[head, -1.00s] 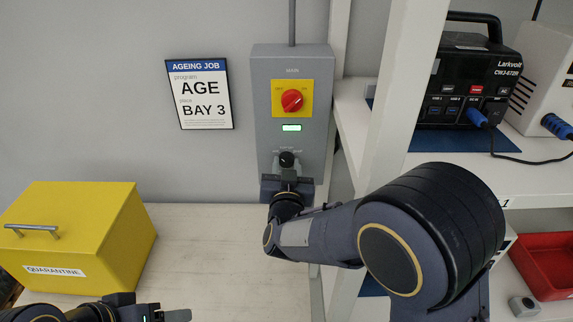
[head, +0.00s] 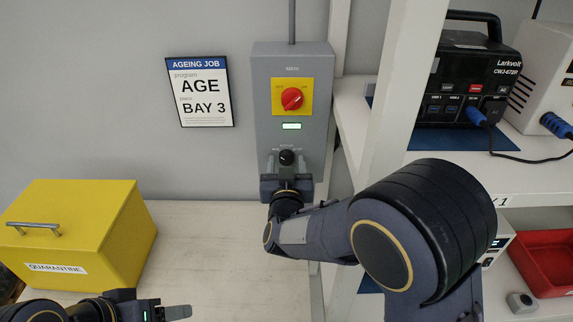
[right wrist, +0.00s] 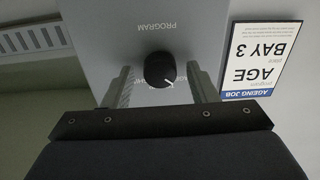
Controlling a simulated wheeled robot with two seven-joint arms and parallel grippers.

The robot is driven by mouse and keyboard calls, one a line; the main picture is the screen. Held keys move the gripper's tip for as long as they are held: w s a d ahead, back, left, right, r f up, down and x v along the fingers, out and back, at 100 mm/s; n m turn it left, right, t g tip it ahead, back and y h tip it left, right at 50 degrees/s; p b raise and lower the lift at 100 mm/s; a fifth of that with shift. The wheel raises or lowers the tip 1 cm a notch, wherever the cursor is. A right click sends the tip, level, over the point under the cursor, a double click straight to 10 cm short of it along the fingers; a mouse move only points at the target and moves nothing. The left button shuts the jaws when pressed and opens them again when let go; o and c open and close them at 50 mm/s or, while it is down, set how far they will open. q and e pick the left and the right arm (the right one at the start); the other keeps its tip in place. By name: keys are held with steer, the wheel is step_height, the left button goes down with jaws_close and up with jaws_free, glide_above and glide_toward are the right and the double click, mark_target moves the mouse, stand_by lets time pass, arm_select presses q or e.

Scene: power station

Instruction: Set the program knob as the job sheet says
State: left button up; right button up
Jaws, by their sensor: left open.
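The job sheet (head: 201,92) on the wall reads AGEING JOB, program AGE, place BAY 3; it also shows upside down in the right wrist view (right wrist: 262,55). The black program knob (head: 286,157) is low on the grey control box. In the right wrist view the knob (right wrist: 158,70) has a white mark slanting to the picture's lower right; its position labels are partly hidden and unreadable. My right gripper (head: 287,168) is open around the knob, one finger each side, with gaps visible. My left gripper (head: 172,312) is at the bottom left, empty, partly cut off.
The grey box (head: 262,120) also carries a red main switch (head: 292,99) on a yellow plate and a lit green lamp (head: 291,126). A yellow quarantine box (head: 75,235) stands on the pale bench (head: 205,250). A white shelf post (head: 400,90) is close to my right arm.

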steer(key=s+b, duration=0.1)
steer(key=s, duration=0.6)
steer(key=shift+s, duration=0.4)
stand_by(0.3)
